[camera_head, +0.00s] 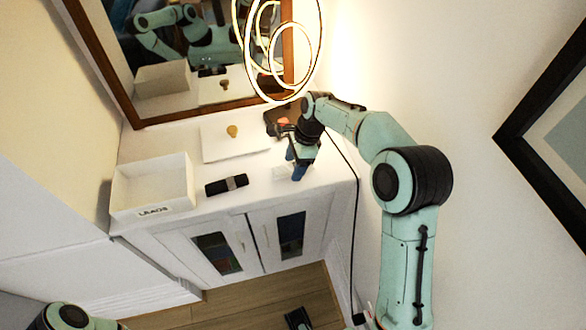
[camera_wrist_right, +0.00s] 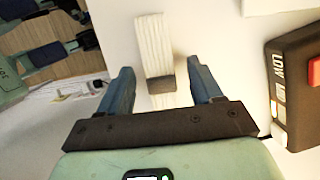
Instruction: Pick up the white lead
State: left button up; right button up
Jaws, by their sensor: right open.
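The white lead (camera_wrist_right: 153,45) is a flat white bundle with a dark grey band near its lower end. In the right wrist view it lies on the white cabinet top, between the fingers of my right gripper (camera_wrist_right: 160,75) as seen from above. My right gripper is open, with a gap on both sides of the lead. My left gripper is not in view; only part of my left arm shows at the bottom left.
An open white box marked LEADS (camera_head: 150,187) stands at the left of the cabinet top (camera_head: 205,207). A black bundle with a grey band (camera_head: 227,185) lies beside it. A dark box with a red switch (camera_wrist_right: 300,75) is right of my gripper. A mirror hangs behind.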

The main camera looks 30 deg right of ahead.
jog(key=c, duration=1.2)
jog(key=shift+o, duration=0.2)
